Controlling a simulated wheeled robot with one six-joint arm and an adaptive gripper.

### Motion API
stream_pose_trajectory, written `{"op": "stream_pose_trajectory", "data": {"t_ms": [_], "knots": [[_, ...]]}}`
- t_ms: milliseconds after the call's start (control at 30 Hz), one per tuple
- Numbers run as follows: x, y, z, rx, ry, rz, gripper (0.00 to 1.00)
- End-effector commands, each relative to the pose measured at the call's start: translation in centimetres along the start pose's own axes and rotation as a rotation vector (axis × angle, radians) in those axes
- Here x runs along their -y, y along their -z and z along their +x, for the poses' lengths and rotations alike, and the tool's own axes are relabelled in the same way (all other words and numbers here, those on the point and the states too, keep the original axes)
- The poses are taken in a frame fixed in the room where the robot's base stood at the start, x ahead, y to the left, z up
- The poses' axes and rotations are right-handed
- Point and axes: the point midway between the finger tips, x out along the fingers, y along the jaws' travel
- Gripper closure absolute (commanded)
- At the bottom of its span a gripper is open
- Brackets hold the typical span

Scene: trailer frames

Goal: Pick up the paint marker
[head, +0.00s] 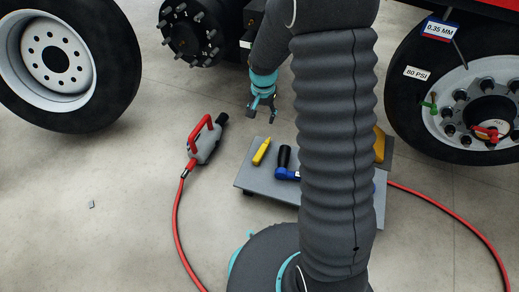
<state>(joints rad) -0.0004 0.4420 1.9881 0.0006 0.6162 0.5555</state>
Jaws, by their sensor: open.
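The paint marker (261,151) appears to be the slim yellow stick lying on the left part of a low grey board (253,183). It lies at a slant, its upper end pointing up and to the right. My gripper (262,115) is open and empty. In the picture it shows just above the marker and the board's far edge, apart from both. Its height above the board is hard to judge. My arm hides the middle of the board.
A blue and black tool (285,172) lies right of the marker. A yellow item (379,145) is partly hidden behind my arm. A grey tool with a red handle (205,139) and red hose (176,225) lies on the floor to the left. Wheels (57,52) stand around; the front-left floor is mostly clear.

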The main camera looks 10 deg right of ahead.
Motion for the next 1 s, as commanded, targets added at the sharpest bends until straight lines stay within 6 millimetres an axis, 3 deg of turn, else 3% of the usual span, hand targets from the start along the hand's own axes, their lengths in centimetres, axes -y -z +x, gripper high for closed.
{"op": "stream_pose_trajectory", "data": {"t_ms": [100, 300, 567, 1000], "knots": [[0.5, 0.7, 4.0, 0.034, -0.023, 0.047, 0.42], [0.8, 1.1, 8.9, 0.066, -0.046, 0.107, 0.42], [0.8, 1.1, 11.9, 0.079, -0.057, 0.134, 0.42], [0.4, 0.5, 18.8, 0.078, -0.057, 0.132, 0.42]]}}
